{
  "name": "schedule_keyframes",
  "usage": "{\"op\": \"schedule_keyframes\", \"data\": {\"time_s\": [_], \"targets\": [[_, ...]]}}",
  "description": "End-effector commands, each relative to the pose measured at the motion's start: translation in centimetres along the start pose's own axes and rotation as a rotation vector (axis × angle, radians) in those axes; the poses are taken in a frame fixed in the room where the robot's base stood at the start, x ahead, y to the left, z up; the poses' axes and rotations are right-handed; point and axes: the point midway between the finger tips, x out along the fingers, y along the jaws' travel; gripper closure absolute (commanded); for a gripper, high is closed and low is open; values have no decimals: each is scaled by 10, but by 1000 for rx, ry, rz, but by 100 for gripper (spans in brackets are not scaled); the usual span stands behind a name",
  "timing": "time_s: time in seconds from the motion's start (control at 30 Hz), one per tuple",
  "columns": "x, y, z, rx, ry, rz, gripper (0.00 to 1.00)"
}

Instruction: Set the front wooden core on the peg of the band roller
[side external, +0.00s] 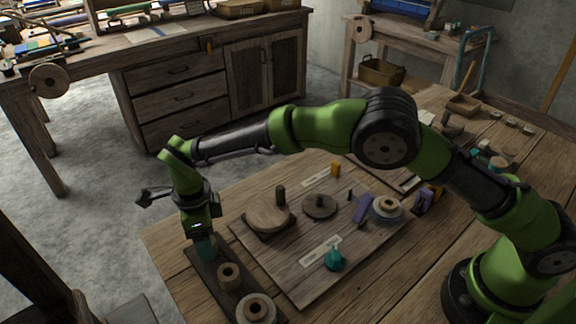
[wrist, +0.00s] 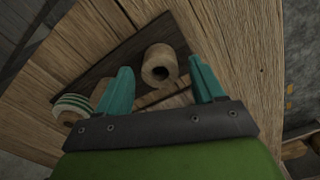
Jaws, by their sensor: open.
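The plain wooden core (side external: 229,277) is nearer the gripper; the other, a wider wound one (side external: 256,309), is at the tray's near end. My gripper (side external: 206,250) points down over the tray's far end, open, its teal fingers empty. In the wrist view the plain core (wrist: 161,66) appears between the fingertips, apart from both, its hole facing up. On the board, a light round wooden piece (side external: 266,217) has a dark upright peg (side external: 280,194) at it; I cannot tell surely whether this is the band roller.
The board (side external: 300,277) also carries a dark disc (side external: 319,207), a teal piece (side external: 335,261), a purple block (side external: 363,209) and a pale spool (side external: 387,208). The striped wound core (wrist: 72,106) lies left in the wrist view. Bare table shows around the tray.

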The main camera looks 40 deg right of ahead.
Motion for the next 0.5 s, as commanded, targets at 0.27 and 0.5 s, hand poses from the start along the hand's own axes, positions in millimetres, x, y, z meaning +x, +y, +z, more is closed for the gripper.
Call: {"op": "schedule_keyframes", "data": {"time_s": [0.27,0.5], "targets": [[0,0,0,0,0,0,66],[-4,0,0,-1,-2,-2,76]]}}
